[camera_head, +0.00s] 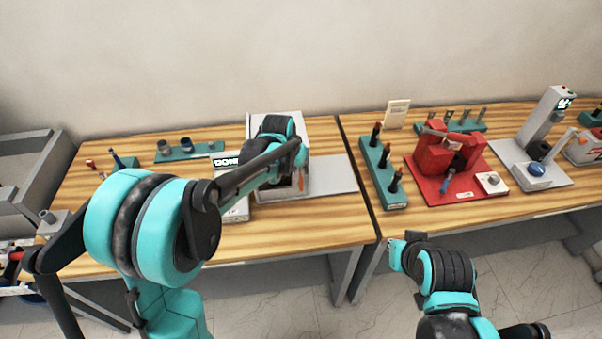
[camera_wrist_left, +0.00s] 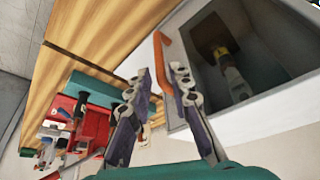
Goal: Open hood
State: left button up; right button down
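The hood is the windowed cover of a white box machine (camera_head: 252,125) on the left table, partly hidden behind my left arm in the head view. In the left wrist view, the hood's pale frame (camera_wrist_left: 172,28) surrounds a dark window, with an orange handle (camera_wrist_left: 160,48) on its edge. My left gripper (camera_wrist_left: 164,75) is open, its two fingertips on either side of the handle with visible gaps. The orange handle also shows in the head view (camera_head: 301,183). My right arm is at the lower right, in front of the tables; its fingers are not visible.
A teal rack (camera_head: 383,172) of dark-tipped bushings and a red fixture (camera_head: 428,160) stand on the right table. A teal block (camera_head: 190,151) sits left of the machine. The left table's front wood (camera_head: 310,228) is clear.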

pick_arm(q)
send_over(301, 188)
jog(key=f, duration=0.5)
jog(key=shift+w+b, duration=0.3)
jog(key=shift+w, duration=0.05)
grip_shut()
